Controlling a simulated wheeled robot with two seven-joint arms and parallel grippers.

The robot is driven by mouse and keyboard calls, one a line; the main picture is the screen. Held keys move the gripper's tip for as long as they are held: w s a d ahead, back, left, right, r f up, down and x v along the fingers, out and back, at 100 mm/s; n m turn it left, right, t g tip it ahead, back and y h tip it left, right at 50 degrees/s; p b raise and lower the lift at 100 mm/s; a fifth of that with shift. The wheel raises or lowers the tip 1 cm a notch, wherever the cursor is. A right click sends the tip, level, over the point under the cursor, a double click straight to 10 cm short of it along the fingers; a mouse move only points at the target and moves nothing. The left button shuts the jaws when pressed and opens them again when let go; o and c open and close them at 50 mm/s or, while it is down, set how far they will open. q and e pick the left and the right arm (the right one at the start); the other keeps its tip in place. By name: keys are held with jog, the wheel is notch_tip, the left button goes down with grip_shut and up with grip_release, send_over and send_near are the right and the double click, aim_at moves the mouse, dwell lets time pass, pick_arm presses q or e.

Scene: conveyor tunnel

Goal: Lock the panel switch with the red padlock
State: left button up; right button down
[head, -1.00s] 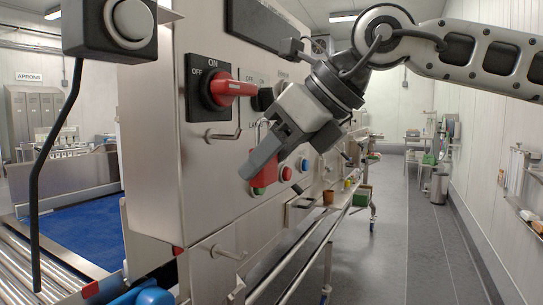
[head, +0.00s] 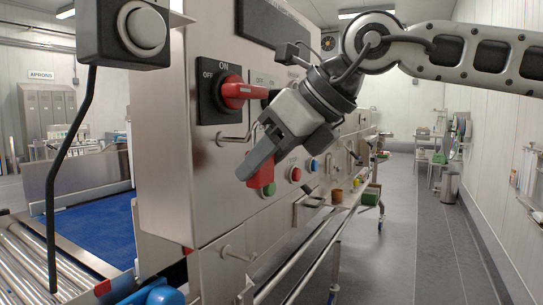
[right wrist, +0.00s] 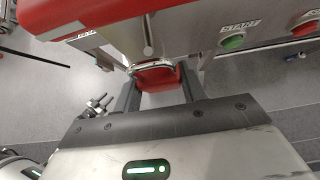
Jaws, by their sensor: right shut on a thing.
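The panel switch (head: 238,90) has a red handle on a black plate marked ON and OFF. The handle points right, away from OFF. My right gripper (head: 256,168) is below and right of it, in front of the panel, shut on the red padlock (head: 265,174). In the right wrist view the padlock body (right wrist: 162,78) sits between the fingers (right wrist: 160,95), its metal shackle facing the panel. The switch handle (right wrist: 90,15) shows at the top, with a metal pin (right wrist: 148,40) near the shackle. I cannot tell if they touch. My left gripper is out of view.
A green START button (right wrist: 233,42) and a red button (right wrist: 303,28) lie close by on the panel. A metal handle (head: 239,135) juts out below the switch. The aisle floor (head: 415,220) is clear.

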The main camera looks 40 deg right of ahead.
jog(key=shift+w+a+p, duration=0.3)
jog(key=shift+w+a, duration=0.05)
jog(key=shift+w, duration=0.5)
jog(key=shift+w+a+p, duration=0.25)
jog(key=shift+w+a, duration=0.1)
jog(key=shift+w, duration=0.45)
jog(key=shift+f+b, duration=0.85)
jog(key=c, duration=0.7)
grip_release()
jog(key=v, duration=1.6)
jog(key=shift+s, duration=0.15)
